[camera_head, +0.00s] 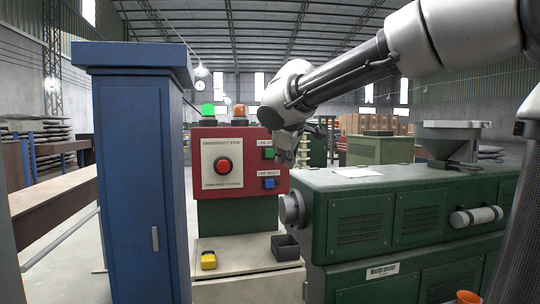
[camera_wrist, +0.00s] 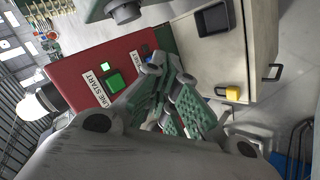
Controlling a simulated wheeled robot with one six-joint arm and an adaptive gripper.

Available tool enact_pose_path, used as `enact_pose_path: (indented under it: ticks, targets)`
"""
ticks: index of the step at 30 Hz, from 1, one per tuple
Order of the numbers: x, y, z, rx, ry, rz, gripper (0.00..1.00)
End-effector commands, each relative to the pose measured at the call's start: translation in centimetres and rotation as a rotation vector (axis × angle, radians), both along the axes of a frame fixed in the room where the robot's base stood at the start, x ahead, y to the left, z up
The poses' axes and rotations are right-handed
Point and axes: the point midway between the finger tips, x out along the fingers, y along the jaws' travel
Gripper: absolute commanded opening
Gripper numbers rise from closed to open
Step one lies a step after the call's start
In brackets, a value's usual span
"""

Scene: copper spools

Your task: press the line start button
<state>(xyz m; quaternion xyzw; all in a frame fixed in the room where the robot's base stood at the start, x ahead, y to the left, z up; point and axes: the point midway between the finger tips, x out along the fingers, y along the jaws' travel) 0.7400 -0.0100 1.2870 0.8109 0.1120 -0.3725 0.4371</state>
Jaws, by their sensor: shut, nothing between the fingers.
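The line start button (camera_head: 268,153) is a green square on the right side of a red control panel (camera_head: 240,140), under a partly covered "LINE ST…" label. In the wrist view the green button (camera_wrist: 114,83) shows clearly beside its "LINE START" label (camera_wrist: 98,90). My gripper (camera_head: 286,158) is in front of the panel's right edge, just right of the button. Its fingers (camera_wrist: 168,76) are shut and empty, with green pads, to the right of the button in the wrist view. I cannot tell whether they touch the panel.
A red emergency stop button (camera_head: 224,166) and a blue button (camera_head: 269,183) share the panel. A green lamp (camera_head: 208,110) and orange lamp (camera_head: 239,111) stand on top. A blue cabinet (camera_head: 142,190) is left, a green machine (camera_head: 400,215) right. A dark bin (camera_head: 285,247) sits below.

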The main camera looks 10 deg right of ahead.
Motion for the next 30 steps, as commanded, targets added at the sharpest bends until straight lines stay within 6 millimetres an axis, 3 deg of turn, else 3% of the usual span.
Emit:
enact_pose_path:
  ticks: [7, 21, 30]
  targets:
    - [1.4, 0.0, 0.0, 0.001, 0.0, -0.002, 0.0]
    - [7.6, 0.0, -0.1, 0.0, 0.002, -0.002, 0.0]
    - [8.8, 0.0, -0.1, 0.001, 0.001, -0.001, 0.0]
